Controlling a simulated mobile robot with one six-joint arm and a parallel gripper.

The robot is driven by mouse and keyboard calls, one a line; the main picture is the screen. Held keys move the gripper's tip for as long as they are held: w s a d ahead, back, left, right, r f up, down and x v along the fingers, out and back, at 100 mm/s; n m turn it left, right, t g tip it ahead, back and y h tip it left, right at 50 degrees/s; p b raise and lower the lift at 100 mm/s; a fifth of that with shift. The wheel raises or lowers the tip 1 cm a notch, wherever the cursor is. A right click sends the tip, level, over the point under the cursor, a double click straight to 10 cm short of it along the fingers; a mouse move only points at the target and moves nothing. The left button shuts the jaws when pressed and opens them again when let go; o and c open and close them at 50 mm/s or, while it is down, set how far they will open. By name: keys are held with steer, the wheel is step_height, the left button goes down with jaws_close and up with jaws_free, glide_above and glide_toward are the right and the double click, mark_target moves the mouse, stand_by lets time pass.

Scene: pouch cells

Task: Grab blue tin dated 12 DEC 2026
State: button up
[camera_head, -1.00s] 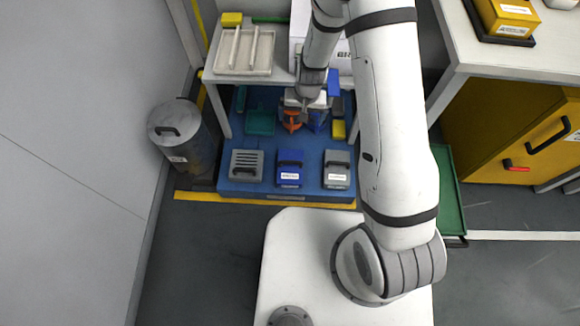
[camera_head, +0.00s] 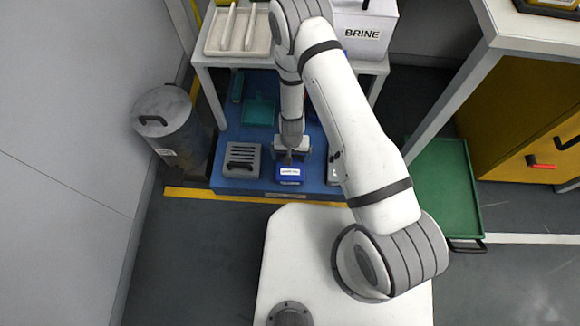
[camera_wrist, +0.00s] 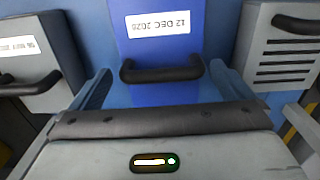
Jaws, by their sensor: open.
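The blue tin (camera_head: 289,175) stands on the blue platform, between two grey tins. In the wrist view the blue tin (camera_wrist: 190,50) has a white label, upside down, reading 12 DEC 2026, and a black handle (camera_wrist: 162,72). My gripper (camera_head: 290,158) is over the tin's far part. In the wrist view my open gripper (camera_wrist: 162,75) has one finger on each side of the handle, with gaps between fingers and handle. The tin's lower part is hidden by my gripper body.
A slatted grey tin (camera_head: 241,160) is to the left; another grey tin (camera_head: 333,177) is to the right, partly hidden by my arm. A white table (camera_head: 205,60) overhangs the platform (camera_head: 222,184) behind. A grey bin (camera_head: 165,125) stands left.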

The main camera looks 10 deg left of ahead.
step_height(320, 180, down, 5)
steer(key=b, duration=0.4)
steer(key=shift+w+a+f, duration=0.1)
steer(key=c, duration=1.5)
